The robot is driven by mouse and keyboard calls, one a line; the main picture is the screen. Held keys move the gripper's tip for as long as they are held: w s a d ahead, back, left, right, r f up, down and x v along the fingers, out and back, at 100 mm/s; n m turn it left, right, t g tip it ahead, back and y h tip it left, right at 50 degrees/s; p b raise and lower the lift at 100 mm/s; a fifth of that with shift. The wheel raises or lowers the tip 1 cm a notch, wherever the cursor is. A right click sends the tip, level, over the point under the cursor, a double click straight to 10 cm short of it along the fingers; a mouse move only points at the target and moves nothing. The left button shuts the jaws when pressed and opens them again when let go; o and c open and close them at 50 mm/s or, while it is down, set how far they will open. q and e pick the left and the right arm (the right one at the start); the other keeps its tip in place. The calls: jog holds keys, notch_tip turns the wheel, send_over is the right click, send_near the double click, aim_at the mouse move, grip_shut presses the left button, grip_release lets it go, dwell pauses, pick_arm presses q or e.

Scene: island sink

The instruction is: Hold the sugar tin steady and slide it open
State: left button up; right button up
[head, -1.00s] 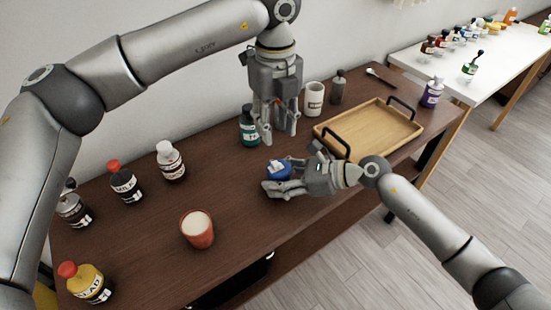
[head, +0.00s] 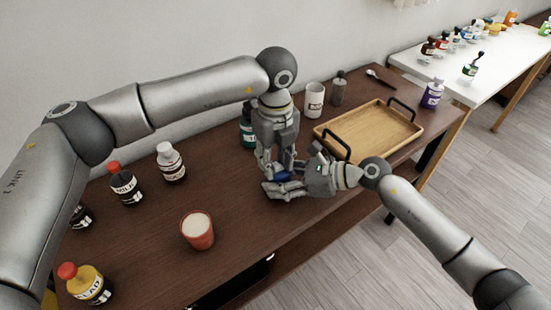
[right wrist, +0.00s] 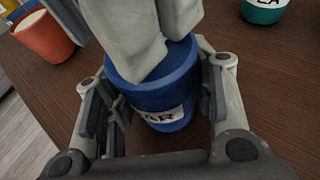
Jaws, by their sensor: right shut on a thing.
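The blue sugar tin (head: 282,176) stands upright on the brown table, mostly hidden between my two grippers. The right wrist view shows its blue body (right wrist: 160,97) and part of a white label reading "AR". My right gripper (head: 287,188) is shut around the tin's sides, with a finger on each side in the right wrist view (right wrist: 160,110). My left gripper (head: 278,172) points down from above, its fingertips at the tin's top. Those grey fingers (right wrist: 150,50) cover the lid in the right wrist view, so their gap and any grip on it cannot be made out.
A teal bottle (head: 247,133) stands close behind my left gripper. An orange cup (head: 197,231) stands at front left. The table between is clear.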

pick_arm(q)
grip_shut()
jog(key=shift+w+d, duration=0.5)
jog(key=shift+d, duration=0.3)
jog(key=shift+o, duration=0.9)
grip_release()
notch_tip(320, 180, up, 12)
